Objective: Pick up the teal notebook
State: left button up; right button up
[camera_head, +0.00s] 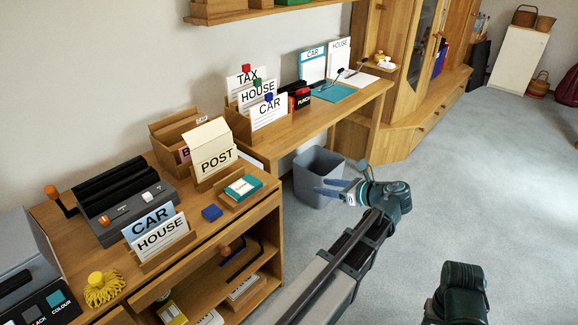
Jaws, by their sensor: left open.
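A small teal-and-white item (243,187), which looks like the teal notebook, lies in a shallow wooden tray (262,189) at the right end of the near wooden desk. A larger flat teal sheet or mat (334,92) lies on the farther desk. My left gripper (323,187) has blue fingers pointing left. It is open and empty, in front of the grey bin in the picture and to the right of the tray, apart from the teal item. Only a dark link of my right arm shows at the bottom right; its gripper is not in view.
A grey bin (307,167) stands on the floor beyond the near desk. The grey carpet (470,180) on the right is clear.

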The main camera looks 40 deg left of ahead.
aim_at(247, 186)
jog(key=i+u, duration=0.15)
jog(key=i, duration=0.35)
jog(key=i+l+u, duration=0.2)
jog(key=i, duration=0.25)
jog(key=i+l+u, duration=0.15)
jog(key=i, duration=0.3)
jog(key=i+l+u, duration=0.15)
jog(key=i+u, duration=0.25)
jog(key=i+l+u, duration=0.2)
jog(key=u, duration=0.25)
jog(key=i+l+u, duration=0.2)
jog(key=l+u, duration=0.2)
jog(key=i+l+u, duration=0.2)
jog(key=l+u, duration=0.25)
jog(key=i+l+u, duration=0.1)
jog(key=l+u, duration=0.7)
jog(key=j, duration=0.4)
